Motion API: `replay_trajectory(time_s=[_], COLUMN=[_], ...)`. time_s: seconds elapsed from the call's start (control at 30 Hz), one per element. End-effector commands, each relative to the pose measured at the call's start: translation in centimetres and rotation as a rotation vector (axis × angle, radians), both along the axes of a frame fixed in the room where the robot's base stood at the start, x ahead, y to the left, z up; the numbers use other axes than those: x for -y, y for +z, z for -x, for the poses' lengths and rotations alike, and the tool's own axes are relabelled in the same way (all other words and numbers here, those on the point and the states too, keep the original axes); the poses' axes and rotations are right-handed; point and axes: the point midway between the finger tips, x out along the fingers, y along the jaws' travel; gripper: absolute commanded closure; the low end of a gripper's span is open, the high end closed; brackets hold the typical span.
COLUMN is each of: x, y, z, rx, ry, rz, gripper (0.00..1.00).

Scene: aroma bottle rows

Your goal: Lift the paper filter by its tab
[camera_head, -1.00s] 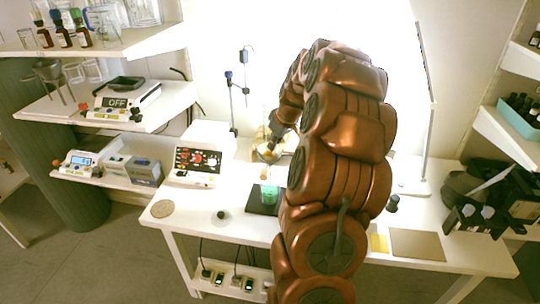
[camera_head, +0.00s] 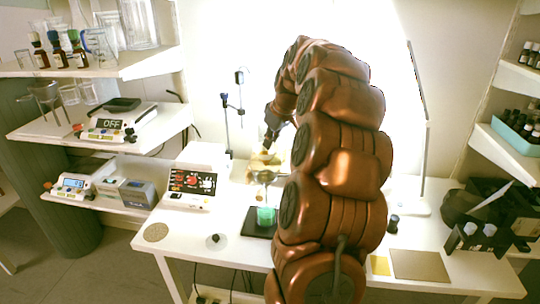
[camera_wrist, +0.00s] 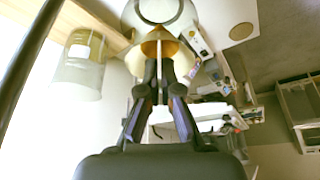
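My gripper (camera_wrist: 159,68) points at the paper filter (camera_wrist: 185,62) in the wrist view. The filter is a cream cone with a brown inside, and its thin upright tab (camera_wrist: 159,52) shows between my fingertips. The fingers are close together and appear shut on the tab. In the head view my gripper (camera_head: 270,143) is above a round holder (camera_head: 262,177), with a tan shape just under the fingertips. A beaker with green contents (camera_head: 265,215) stands below the holder on a black pad. My fingers hide part of the filter.
A clear glass vessel (camera_wrist: 78,68) and a wooden bar (camera_wrist: 98,28) are close by at left in the wrist view.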

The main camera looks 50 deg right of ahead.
Motion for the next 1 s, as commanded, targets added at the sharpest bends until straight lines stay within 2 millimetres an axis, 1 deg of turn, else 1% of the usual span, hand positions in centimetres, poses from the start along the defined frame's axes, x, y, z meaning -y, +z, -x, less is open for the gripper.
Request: replay_trajectory(time_s=[0.1, 0.27, 1.0], x=[0.1, 0.0, 0.1], y=[1.0, 1.9, 7.9], z=[-0.1, 0.0, 0.0], rx=[0.004, 0.0, 0.003], ry=[-0.002, 0.0, -0.001], rz=[0.004, 0.0, 0.003], gripper=[1.0, 1.0, 1.0])
